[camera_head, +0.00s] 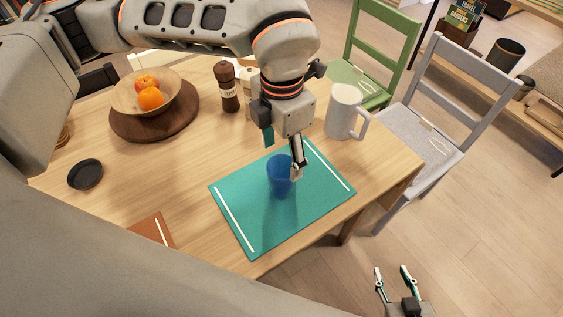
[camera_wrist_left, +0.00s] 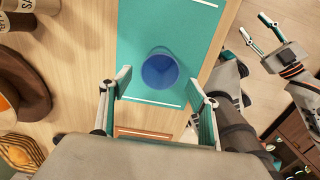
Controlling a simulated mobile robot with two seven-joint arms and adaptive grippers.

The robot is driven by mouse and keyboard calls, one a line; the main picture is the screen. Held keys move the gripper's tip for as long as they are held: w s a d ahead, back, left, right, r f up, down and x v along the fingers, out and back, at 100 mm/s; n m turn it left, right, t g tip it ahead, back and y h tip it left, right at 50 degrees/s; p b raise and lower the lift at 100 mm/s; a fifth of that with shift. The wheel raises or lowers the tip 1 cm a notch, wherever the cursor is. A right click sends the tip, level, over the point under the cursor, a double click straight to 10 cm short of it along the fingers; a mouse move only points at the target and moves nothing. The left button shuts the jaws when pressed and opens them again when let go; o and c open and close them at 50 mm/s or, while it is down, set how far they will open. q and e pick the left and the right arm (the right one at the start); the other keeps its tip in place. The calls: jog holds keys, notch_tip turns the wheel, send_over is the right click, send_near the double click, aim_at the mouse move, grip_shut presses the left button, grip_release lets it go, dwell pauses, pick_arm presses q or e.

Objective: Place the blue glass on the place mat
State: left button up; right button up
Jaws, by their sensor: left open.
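The blue glass (camera_head: 279,180) stands upright on the teal place mat (camera_head: 240,205), near its middle. In the left wrist view the glass (camera_wrist_left: 160,70) shows over the mat (camera_wrist_left: 185,30), just beyond and between my fingertips. My left gripper (camera_head: 283,158) is open above the mat at the glass. One finger appears close beside the glass in the head view; whether it touches cannot be told. My right gripper (camera_head: 391,268) is open and empty, low at the bottom right, away from the table. It also shows in the left wrist view (camera_wrist_left: 253,25).
A white mug (camera_head: 342,112) stands behind the mat at the right. A pepper mill (camera_head: 227,88) and a fruit bowl (camera_head: 147,92) on a round board are further back. A small dark dish (camera_head: 85,174) sits at left. Green and grey chairs (camera_head: 435,100) flank the table.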

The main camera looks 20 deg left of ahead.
pick_arm(q)
notch_tip(320, 180, up, 7)
dwell(0.3)
dwell(0.5)
